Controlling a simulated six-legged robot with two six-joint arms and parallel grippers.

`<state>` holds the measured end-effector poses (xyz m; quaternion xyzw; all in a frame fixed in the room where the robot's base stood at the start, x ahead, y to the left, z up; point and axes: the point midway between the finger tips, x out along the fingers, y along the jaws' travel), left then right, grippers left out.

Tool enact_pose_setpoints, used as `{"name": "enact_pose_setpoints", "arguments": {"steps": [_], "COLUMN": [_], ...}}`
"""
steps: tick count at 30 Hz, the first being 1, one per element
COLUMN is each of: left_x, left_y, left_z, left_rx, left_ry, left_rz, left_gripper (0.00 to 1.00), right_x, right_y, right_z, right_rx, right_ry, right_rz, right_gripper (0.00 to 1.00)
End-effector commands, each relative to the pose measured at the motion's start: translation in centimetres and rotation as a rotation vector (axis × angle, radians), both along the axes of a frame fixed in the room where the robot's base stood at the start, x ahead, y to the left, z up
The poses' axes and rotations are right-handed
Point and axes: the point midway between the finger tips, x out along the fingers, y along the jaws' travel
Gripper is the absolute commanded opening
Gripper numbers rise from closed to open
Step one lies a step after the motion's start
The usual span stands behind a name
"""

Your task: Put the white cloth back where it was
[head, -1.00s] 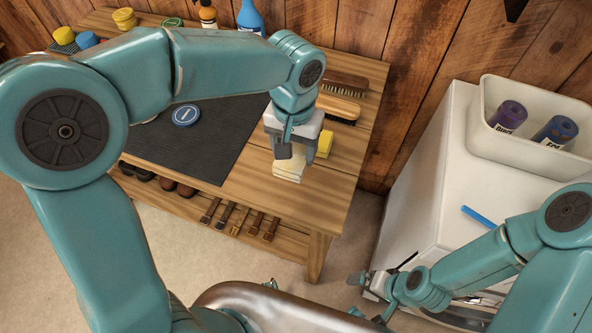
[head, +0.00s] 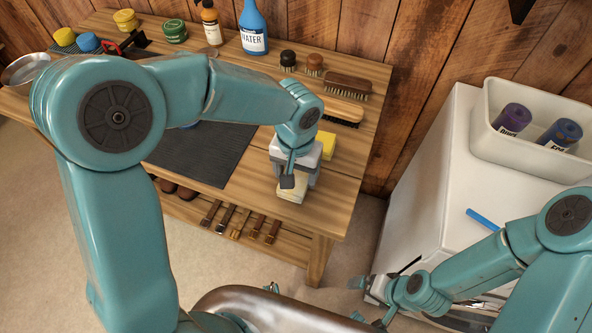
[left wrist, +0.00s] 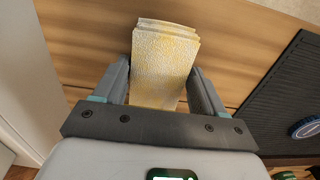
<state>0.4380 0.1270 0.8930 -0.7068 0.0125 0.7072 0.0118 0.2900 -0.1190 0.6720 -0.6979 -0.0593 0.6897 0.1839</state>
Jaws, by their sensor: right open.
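The white cloth (head: 291,194) is a folded stack with yellowish stains, over the front right part of the wooden table (head: 338,192). My right gripper (head: 367,301) is open and empty, low beside the white cabinet (head: 425,190).
A yellow sponge (head: 327,143) lies just behind the cloth, with brushes (head: 347,86) further back. A dark mat (head: 215,158) lies to the left; a blue round lid (left wrist: 305,128) is on it. Bottles and tins line the back. A white bin (head: 485,135) stands on the cabinet.

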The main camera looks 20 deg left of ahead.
Motion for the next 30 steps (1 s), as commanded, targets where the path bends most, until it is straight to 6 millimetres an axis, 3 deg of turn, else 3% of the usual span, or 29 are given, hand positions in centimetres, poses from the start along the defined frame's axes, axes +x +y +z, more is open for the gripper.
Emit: {"name": "enact_pose_setpoints", "arguments": {"steps": [13, 24, 30], "left_x": [0.1, 0.1, 0.0], "left_y": [0.0, 0.0, 0.0], "left_z": [1.0, 9.1, 11.8], "left_rx": [0.000, -0.001, 0.000], "left_ry": [-0.003, -0.005, -0.001], "left_rz": [0.000, 0.000, 0.000], "left_gripper": [0.88, 0.88, 0.88], "right_x": [0.0, 0.0, 0.0], "right_y": [0.0, 0.0, 0.0], "right_z": [0.5, 0.9, 1.1], "right_rx": [0.000, 0.000, 0.000], "right_ry": [-0.001, 0.000, 0.000], "right_rz": [0.000, 0.000, 0.000], "right_gripper": [1.00, 1.00, 1.00]}}
